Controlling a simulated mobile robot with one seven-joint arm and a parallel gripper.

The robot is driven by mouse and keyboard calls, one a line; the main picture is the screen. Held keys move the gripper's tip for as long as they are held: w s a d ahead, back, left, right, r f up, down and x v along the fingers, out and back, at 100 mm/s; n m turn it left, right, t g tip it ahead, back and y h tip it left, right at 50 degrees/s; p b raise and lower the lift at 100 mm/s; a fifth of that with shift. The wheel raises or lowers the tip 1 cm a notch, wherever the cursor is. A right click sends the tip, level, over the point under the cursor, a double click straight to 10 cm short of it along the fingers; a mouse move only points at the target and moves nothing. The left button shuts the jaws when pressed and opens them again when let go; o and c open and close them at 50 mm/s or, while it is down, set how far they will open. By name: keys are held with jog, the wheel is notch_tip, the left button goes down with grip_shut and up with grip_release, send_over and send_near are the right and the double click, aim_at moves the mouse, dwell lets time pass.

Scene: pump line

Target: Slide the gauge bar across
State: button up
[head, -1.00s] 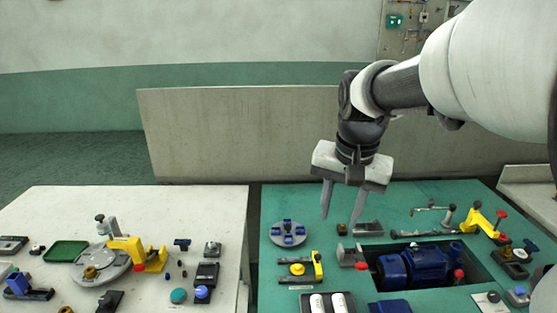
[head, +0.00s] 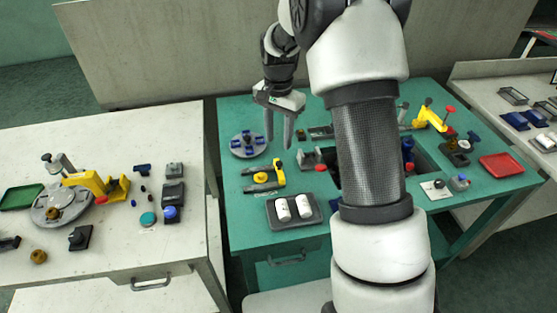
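My gripper (head: 279,143) hangs over the back of the green table (head: 232,213), fingers pointing down, apart and empty. I cannot tell for sure which part is the gauge bar. A small yellow fixture (head: 279,174) with a round yellow knob (head: 261,178) lies on the green table, in front of my gripper. A larger yellow bracket (head: 118,187) stands by a grey round plate (head: 48,213) on the white table. Another yellow piece (head: 432,118) stands at the green table's right. My arm hides the table's middle, including most of the blue pump.
A grey tray with two white cylinders (head: 282,209) sits near the green table's front edge. A grey disc with blue blocks (head: 248,145) is left of my gripper. A red tray (head: 502,165) lies at the right. A gap separates the white and green tables. A panel (head: 160,55) stands behind.

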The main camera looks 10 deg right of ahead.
aim_at(278, 162)
notch_tip(278, 162, down, 10)
jog(key=shift+r+b, duration=0.15)
jog(key=shift+b, duration=0.15)
jog(key=shift+c, duration=0.3)
grip_shut()
